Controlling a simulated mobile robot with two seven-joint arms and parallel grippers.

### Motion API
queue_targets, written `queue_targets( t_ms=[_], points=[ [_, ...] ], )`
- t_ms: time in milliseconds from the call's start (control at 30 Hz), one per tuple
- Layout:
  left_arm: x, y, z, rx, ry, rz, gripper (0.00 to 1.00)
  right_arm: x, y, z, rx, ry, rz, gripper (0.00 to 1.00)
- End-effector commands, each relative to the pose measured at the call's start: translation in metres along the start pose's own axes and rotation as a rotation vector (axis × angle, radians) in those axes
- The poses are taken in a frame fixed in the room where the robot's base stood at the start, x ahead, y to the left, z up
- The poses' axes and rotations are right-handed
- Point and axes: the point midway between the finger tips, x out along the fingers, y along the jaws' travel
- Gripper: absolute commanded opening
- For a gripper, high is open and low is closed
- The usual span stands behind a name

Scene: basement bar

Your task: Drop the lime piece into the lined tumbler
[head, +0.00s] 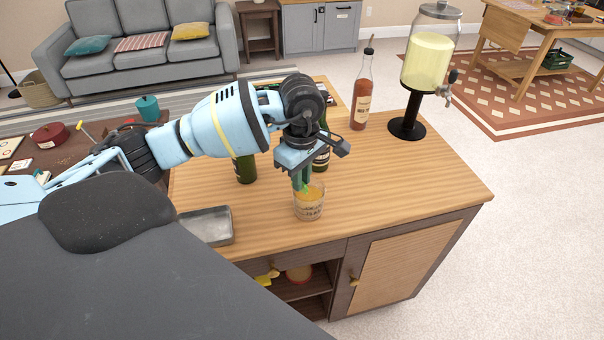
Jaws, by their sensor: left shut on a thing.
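The tumbler (309,208), a clear glass with amber contents and dark markings, stands upright near the front edge of the wooden counter. My left gripper (302,181) points down at its mouth and is shut on the lime piece (306,188). Only a small bright green bit of the lime piece shows between the fingertips. The fingertips overlap the tumbler's rim in the head view; I cannot tell how far inside they are. My right gripper is not in view.
Green bottles (245,168) stand behind and left of the tumbler, partly hidden by my arm. A metal tray (208,226) lies at the left front. An amber bottle (361,92) and a drink dispenser (428,62) stand at the back right. The counter's right side (400,180) is clear.

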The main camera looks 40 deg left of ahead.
Motion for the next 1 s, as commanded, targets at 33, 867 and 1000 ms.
queue_targets(
  t_ms=[33,867,1000],
  points=[
    [0.000,0.000,0.000,0.000,0.000,0.000,0.19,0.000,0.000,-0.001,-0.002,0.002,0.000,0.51],
    [-0.051,0.001,0.000,0.000,-0.001,0.003,0.41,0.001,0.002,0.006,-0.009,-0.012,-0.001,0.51],
    [-0.068,0.001,0.000,0.001,0.000,0.002,0.41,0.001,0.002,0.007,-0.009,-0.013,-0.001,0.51]
  ],
)
